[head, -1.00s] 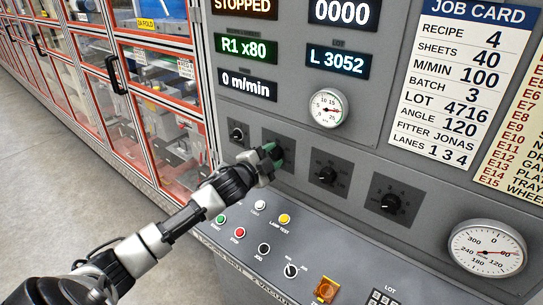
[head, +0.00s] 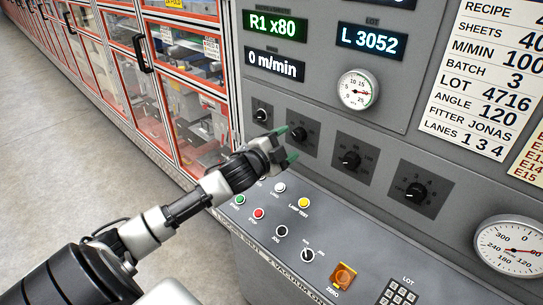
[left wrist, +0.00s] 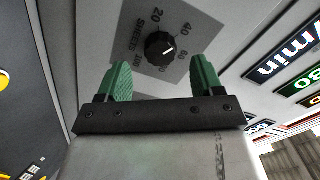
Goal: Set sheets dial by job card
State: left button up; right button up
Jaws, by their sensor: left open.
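The sheets dial (head: 298,134) is a black knob on a dark square plate, second from left in the knob row. In the left wrist view its knob (left wrist: 160,47) shows with numbers around it and a white pointer; the exact setting is hard to read. My left gripper (head: 286,143) has green fingers spread apart. In the left wrist view the fingers (left wrist: 162,80) stand short of the knob, one to each side of it, with nothing between them. The job card (head: 486,75) gives sheets 40. My right gripper is not in view.
A smaller knob (head: 262,115) is left of the sheets dial; two larger knobs (head: 349,160) (head: 415,192) are to its right. A green display (head: 275,25) reads R1 x80. Below is a sloping ledge (head: 330,225) with buttons. Red-framed glass cabinets (head: 180,65) stand left.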

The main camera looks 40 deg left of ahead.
pick_arm(q)
jog(key=s+b, duration=0.2)
jog(key=s, duration=0.5)
jog(key=shift+a, duration=0.3)
jog(key=shift+s, duration=0.1)
jog(key=shift+f, duration=0.1)
